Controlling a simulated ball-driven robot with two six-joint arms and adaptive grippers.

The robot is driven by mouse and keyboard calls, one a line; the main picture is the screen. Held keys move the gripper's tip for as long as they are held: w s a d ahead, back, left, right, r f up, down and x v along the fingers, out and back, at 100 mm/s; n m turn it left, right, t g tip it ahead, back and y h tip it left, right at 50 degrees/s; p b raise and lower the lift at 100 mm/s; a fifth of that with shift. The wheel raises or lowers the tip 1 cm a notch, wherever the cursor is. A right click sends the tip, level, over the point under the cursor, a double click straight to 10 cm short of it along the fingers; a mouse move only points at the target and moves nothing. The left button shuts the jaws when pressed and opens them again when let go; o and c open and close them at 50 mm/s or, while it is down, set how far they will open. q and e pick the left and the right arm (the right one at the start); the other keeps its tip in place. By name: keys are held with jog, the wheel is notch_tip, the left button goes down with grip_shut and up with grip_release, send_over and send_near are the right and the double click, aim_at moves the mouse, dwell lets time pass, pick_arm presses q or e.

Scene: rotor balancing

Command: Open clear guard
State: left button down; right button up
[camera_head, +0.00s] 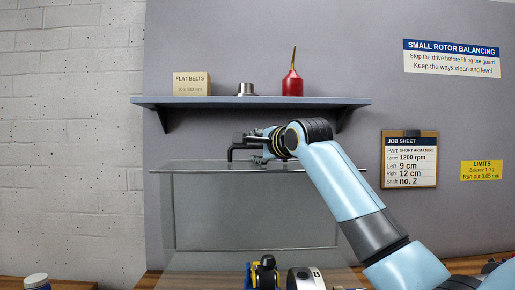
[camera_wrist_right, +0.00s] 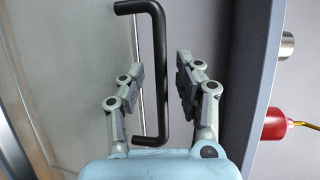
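The clear guard (camera_head: 255,210) is a see-through box-like cover in the middle of the head view, with its upper edge just below the shelf. A black bar handle (camera_head: 237,153) stands at that upper edge. It also shows in the right wrist view (camera_wrist_right: 161,75), running lengthwise beside the clear panel (camera_wrist_right: 75,55). My right gripper (camera_wrist_right: 160,70) is open, with the handle's bar between its two fingers in the picture and gaps on both sides. In the head view the right gripper (camera_head: 262,140) is at the handle, its fingers partly hidden. My left gripper is not in view.
A blue-grey shelf (camera_head: 215,101) on the back wall sits close above the guard and right wrist. It carries a belt box (camera_head: 192,84), a metal cup (camera_head: 246,89) and a red oil can (camera_head: 292,85). Black, yellow and metal machine parts (camera_head: 265,272) show at the bottom.

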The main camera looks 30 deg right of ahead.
jog(key=shift+c, duration=0.3)
grip_shut()
jog(key=shift+s, duration=0.1)
